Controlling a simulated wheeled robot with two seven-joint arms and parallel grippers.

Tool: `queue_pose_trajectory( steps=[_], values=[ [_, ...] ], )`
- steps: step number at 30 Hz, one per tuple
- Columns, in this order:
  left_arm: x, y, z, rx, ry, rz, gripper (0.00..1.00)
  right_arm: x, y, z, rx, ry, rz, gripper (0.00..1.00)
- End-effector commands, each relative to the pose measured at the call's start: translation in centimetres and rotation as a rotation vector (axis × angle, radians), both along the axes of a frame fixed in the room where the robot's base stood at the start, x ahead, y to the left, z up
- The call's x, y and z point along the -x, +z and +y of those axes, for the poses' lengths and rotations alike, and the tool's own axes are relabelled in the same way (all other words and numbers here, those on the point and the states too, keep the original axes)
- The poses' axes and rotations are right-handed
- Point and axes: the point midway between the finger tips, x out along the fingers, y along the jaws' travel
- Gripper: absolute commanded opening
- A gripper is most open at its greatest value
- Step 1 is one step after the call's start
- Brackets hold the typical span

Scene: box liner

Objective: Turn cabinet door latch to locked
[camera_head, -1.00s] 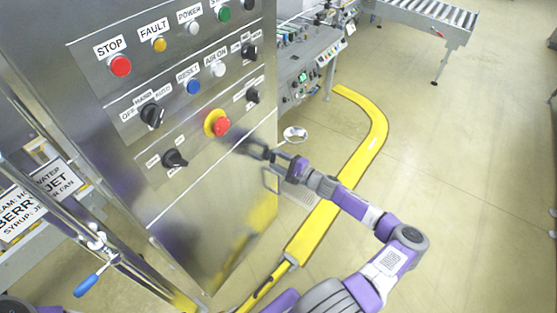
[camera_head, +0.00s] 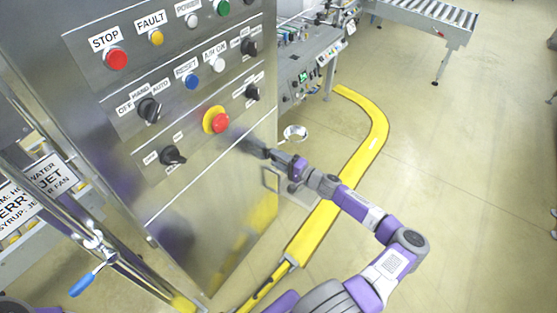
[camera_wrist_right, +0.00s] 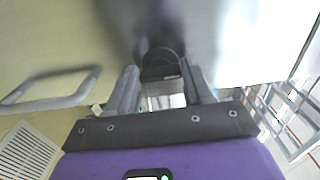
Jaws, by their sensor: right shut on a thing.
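The steel cabinet (camera_head: 190,215) stands at the left with its front face toward my right arm. My right gripper (camera_head: 250,145) is at this face, just right of and below the red emergency button. In the right wrist view, my right gripper (camera_wrist_right: 163,88) has a finger on each side of a dark, rounded latch (camera_wrist_right: 162,62) at the cabinet face, and is shut on it. In the head view the latch is hidden by the gripper, so I cannot read its turn position. My left gripper is not in view.
A yellow floor guard (camera_head: 345,185) runs beneath my right arm. A pipe with a blue-handled lever (camera_head: 84,284) is at lower left. Floor at right is clear.

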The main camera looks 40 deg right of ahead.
Motion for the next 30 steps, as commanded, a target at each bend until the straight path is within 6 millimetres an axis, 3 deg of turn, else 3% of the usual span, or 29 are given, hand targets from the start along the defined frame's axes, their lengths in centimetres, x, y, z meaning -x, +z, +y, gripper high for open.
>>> queue_pose_trajectory(
  steps=[7, 8, 12, 22, 30],
  values=[
    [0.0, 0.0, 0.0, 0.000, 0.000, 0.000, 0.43, 0.0, 0.0, 0.0, 0.005, 0.001, 0.000, 0.21],
    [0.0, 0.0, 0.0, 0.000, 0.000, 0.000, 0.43, 0.0, 0.0, 0.0, 0.005, 0.001, 0.000, 0.56],
    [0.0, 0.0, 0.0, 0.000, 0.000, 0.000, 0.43, 0.0, 0.0, 0.0, 0.003, 0.000, 0.000, 0.77],
    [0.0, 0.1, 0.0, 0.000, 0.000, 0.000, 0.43, 0.4, 0.0, -0.2, 0.001, -0.001, 0.001, 0.77],
    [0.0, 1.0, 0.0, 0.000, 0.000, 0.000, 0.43, 4.4, 0.1, -1.4, 0.002, -0.003, 0.003, 0.77]
  ],
)
